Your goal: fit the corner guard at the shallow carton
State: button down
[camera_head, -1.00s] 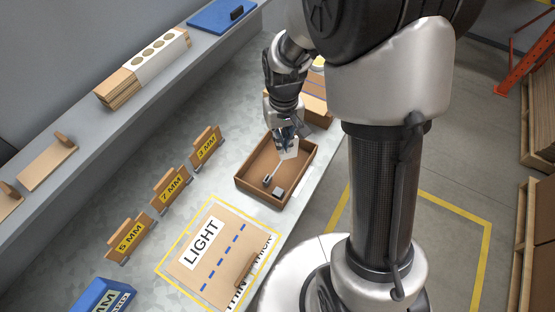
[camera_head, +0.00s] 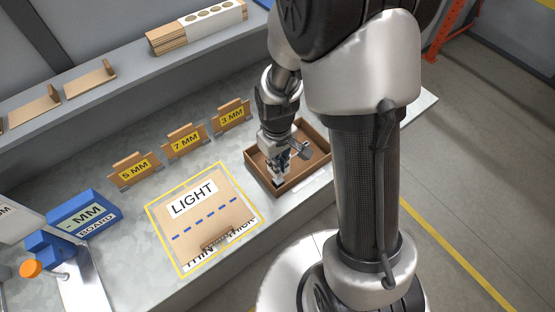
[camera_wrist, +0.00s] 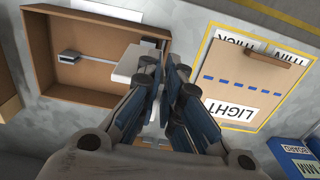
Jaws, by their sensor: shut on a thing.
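A shallow open brown box (camera_head: 309,177), which looks like the shallow carton, stands on the bench in the head view; it also shows at the left of the wrist view (camera_wrist: 85,97). My gripper (camera_head: 278,180) is low over its near left part; its fingers (camera_wrist: 167,72) show in the wrist view. They are shut on a pale white piece (camera_wrist: 130,67), likely the corner guard, which sticks out on the left over the box's edge. The fingers hide the rest of it. Whether it touches the box cannot be told.
A grey block with a thin rod (camera_wrist: 68,57) lies in the box. A board marked LIGHT (camera_head: 207,215) lies left of the box inside a yellow outline. Upright cards marked 3 MM (camera_head: 231,117), 7 MM (camera_head: 185,141) and 5 MM (camera_head: 134,171) stand behind. A blue holder (camera_head: 84,218) is farther left.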

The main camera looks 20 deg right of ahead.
aim_at(277, 180)
jog(key=shift+f+b, duration=2.1)
jog(key=shift+f, duration=0.4)
jog(key=shift+f+b, duration=1.6)
jog(key=shift+f, duration=0.35)
jog(key=c, duration=1.7)
grip_release()
jog(key=shift+r, duration=0.1)
notch_tip(277, 180, up, 12)
